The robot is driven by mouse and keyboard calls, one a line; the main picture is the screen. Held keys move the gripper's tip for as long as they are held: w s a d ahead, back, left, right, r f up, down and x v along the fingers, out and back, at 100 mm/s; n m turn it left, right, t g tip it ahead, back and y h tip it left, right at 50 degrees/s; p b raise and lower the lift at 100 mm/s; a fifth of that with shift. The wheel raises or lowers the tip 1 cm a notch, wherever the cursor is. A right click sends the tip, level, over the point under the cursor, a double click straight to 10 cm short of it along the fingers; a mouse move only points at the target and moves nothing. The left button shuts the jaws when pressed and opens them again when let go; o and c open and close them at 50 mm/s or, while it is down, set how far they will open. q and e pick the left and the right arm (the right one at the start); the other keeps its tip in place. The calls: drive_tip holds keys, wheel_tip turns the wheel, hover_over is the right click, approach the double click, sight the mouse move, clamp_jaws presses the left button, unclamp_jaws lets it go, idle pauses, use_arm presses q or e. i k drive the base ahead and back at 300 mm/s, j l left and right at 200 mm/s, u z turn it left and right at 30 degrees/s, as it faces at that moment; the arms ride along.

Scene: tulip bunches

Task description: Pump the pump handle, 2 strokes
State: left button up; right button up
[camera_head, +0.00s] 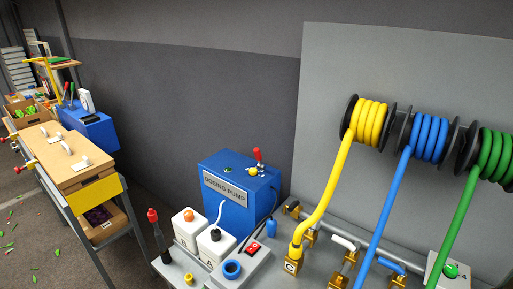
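A blue box labelled "DOSING PUMP" (225,212) stands against the wall near the middle of the view. A short upright lever with a red grip (258,156) rises from its top, beside a small yellow knob (253,171). A second, dark upright lever with a red knob (152,215) stands at the near left of the grey bench. I cannot tell for certain which of the two is the pump handle. Neither of my grippers shows in this view.
Two white containers (187,228) and a red switch box (247,253) stand before the pump. Yellow (325,200), blue (385,215) and green (470,210) hoses hang from reels at the right. A wooden-topped cart (75,180) stands left, across open floor.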

sight(256, 152)
drive_tip(key=j+u, duration=0.15)
drive_tip(key=j, duration=0.2)
drive_tip(key=i+j+u, duration=0.15)
drive_tip(key=j, duration=0.15)
drive_tip(key=i+j+u, duration=0.2)
drive_tip(key=j, duration=0.15)
drive_tip(key=i+l, duration=0.15)
drive_tip(key=i, duration=0.2)
